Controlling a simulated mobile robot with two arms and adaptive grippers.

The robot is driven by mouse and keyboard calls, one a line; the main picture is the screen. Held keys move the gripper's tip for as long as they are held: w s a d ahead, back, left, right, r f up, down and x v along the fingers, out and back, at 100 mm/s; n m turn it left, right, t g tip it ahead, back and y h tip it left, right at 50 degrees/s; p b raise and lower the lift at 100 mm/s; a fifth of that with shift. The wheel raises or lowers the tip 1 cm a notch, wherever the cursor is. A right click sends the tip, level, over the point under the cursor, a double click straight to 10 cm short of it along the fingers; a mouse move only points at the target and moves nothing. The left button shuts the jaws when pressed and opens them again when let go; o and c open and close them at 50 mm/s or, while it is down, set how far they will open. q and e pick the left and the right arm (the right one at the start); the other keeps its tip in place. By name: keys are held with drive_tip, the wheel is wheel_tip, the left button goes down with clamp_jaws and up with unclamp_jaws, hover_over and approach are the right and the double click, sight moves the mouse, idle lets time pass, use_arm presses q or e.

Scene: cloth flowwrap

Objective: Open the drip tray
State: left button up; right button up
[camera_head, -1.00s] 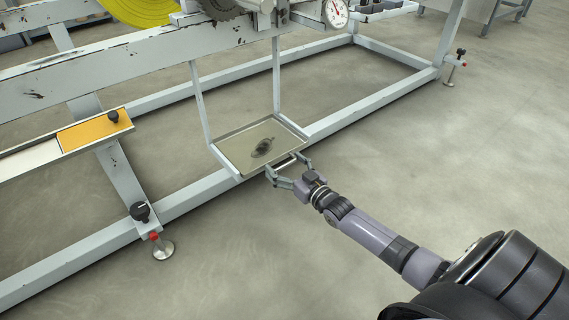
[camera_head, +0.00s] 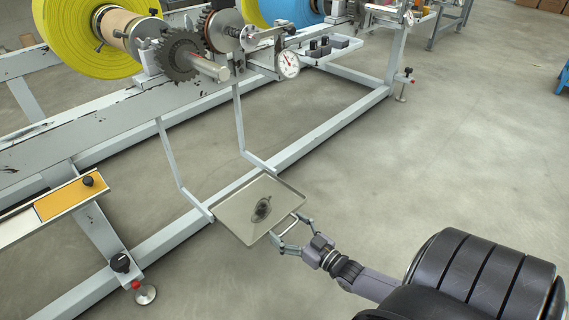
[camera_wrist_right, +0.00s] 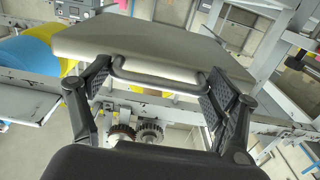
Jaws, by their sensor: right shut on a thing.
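The drip tray (camera_head: 238,218) is a shallow metal tray with a dark stain, pulled out from the machine frame toward me. Its looped handle (camera_head: 288,226) is on its near right edge. My right gripper (camera_head: 294,234) is at this handle. In the right wrist view, the tray (camera_wrist_right: 150,45) spans the upper part and the handle (camera_wrist_right: 158,83) lies between the two fingers of the gripper (camera_wrist_right: 158,92), which is shut on it. My left gripper is in neither view.
Two hanger bars (camera_head: 239,125) run down from the machine to the tray. A frame rail (camera_head: 330,125) runs behind it. An orange-topped guide (camera_head: 70,197) and a levelling foot (camera_head: 145,294) are at the left.

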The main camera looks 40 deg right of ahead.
drive_tip(key=shift+d+r, duration=0.1)
drive_tip(key=o, duration=1.4)
drive_tip(key=shift+o, duration=0.2)
drive_tip(key=s, duration=1.2)
drive_tip(key=shift+d, duration=0.45)
